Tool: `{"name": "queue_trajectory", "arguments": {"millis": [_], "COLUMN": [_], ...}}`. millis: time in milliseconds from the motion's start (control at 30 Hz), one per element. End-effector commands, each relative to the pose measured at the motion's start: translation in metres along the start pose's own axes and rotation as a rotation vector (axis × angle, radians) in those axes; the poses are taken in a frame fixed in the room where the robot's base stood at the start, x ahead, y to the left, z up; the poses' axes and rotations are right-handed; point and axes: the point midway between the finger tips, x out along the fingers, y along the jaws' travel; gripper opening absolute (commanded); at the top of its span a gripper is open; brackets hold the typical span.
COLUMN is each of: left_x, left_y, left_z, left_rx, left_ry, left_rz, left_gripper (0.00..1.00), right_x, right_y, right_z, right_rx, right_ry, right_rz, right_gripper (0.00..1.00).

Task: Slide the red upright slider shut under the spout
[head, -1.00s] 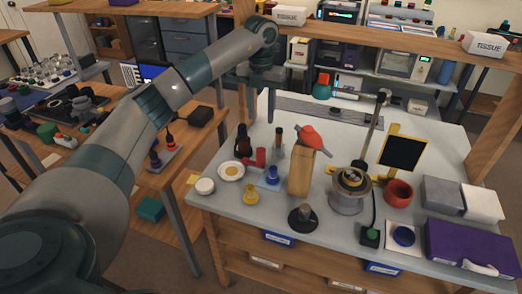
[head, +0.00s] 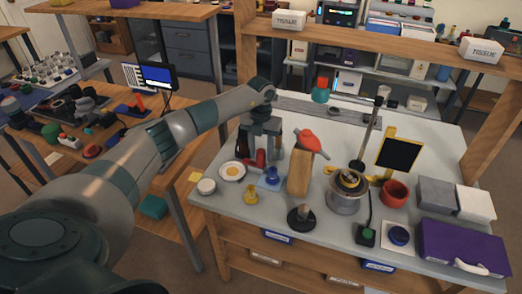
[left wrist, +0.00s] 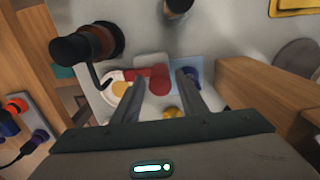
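A red piece (head: 261,158), which looks like the upright slider, stands on the grey table beside a white saucer (head: 232,171). My left gripper (head: 262,150) reaches down over it from above. In the left wrist view the red slider (left wrist: 159,80) shows between the two spread fingertips (left wrist: 161,74), apart from the right one. I cannot tell whether the left finger touches it. A dark bottle-like body (left wrist: 85,45) with a thin curved black spout lies left of the fingers; in the head view my gripper mostly hides it. My right gripper is not in view.
A blue piece (head: 271,177) and a yellow piece (head: 250,194) stand close in front. A wooden block (head: 299,172) with a red-topped item stands just right of the gripper. Further right is a metal pot (head: 345,200). Free table lies behind, toward the back edge.

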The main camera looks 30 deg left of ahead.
Motion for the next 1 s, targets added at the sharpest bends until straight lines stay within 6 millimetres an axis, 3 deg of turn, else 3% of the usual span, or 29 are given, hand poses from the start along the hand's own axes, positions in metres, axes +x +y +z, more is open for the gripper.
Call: {"name": "queue_trajectory", "arguments": {"millis": [367, 400, 567, 767, 1000], "left_x": [0.005, 0.005, 0.005, 0.006, 0.006], "left_y": [0.000, 0.000, 0.000, 0.005, 0.040], "left_z": [0.000, 0.000, 0.000, 0.000, 0.000], "left_rx": [0.001, 0.001, 0.001, -0.001, -0.003], "left_ry": [-0.001, -0.001, -0.001, -0.001, 0.000], "left_rz": [0.000, 0.000, 0.000, 0.000, 0.001], "left_gripper": [0.39, 0.37, 0.00, 0.00, 0.00], "right_x": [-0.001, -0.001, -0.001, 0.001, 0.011], "right_y": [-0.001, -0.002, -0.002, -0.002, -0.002], "right_z": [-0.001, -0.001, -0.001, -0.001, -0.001], "right_rx": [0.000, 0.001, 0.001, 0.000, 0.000], "right_ry": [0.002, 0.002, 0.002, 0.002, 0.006], "right_rz": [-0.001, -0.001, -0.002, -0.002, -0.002], "right_gripper": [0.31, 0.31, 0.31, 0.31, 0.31]}}
